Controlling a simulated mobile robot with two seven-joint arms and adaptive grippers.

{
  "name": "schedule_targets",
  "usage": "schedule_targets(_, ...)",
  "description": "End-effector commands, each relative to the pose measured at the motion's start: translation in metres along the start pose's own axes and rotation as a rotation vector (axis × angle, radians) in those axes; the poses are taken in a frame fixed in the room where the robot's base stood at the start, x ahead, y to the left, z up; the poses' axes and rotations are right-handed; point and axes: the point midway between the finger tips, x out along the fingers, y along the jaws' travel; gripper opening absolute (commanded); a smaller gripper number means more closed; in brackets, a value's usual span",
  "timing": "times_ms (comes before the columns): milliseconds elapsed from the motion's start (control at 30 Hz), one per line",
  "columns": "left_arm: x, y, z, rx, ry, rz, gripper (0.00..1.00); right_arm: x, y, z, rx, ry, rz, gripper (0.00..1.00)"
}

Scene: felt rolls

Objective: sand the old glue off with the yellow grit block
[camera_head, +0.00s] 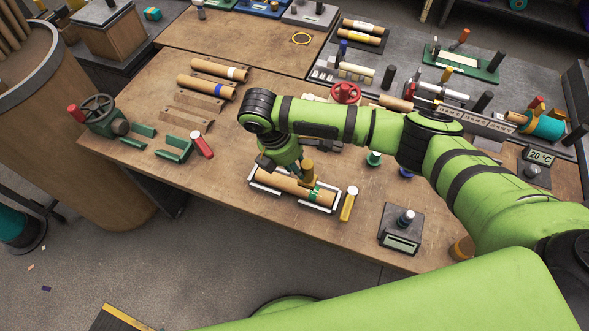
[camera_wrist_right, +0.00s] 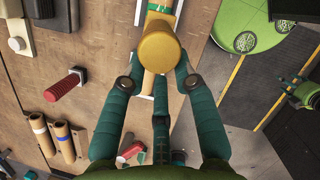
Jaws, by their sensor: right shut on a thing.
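A tan felt roll (camera_head: 275,184) lies in a white-framed cradle (camera_head: 265,190) near the table's front edge. A green patch (camera_head: 316,195) shows on its right part. My right gripper (camera_head: 300,170) is over the roll, shut on a yellow block with a round knob (camera_head: 308,168). In the right wrist view the yellow block (camera_wrist_right: 158,48) sits at the fingertips, in front of the roll (camera_wrist_right: 148,85), with green (camera_wrist_right: 155,8) beyond it. The block's underside is hidden, so I cannot tell whether it touches the roll. My left gripper is not in view.
A yellow-handled tool (camera_head: 348,205) lies just right of the cradle. A red-handled tool (camera_head: 202,145) and green stands (camera_head: 175,148) are to the left. Two rolls (camera_head: 207,85) lie farther back. A scale (camera_head: 400,228) sits at the right front. The left front table is clear.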

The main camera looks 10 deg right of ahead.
Motion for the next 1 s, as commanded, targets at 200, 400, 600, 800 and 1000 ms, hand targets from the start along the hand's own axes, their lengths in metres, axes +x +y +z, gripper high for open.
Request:
schedule_targets(200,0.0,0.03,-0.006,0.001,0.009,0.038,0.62,-0.001,0.0,0.0,-0.002,0.0,0.001,0.0)
schedule_targets(400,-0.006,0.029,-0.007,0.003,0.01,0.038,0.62,-0.003,0.0,0.0,-0.002,0.001,0.0,0.0)
schedule_targets(600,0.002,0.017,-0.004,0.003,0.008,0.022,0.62,0.017,0.002,-0.004,-0.001,-0.001,-0.001,0.0)
schedule_targets(800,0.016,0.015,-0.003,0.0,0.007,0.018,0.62,0.04,0.005,-0.01,-0.002,0.0,-0.001,0.0)
schedule_targets(1000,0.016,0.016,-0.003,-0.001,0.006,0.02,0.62,0.044,0.007,-0.01,-0.002,0.0,0.001,0.0)
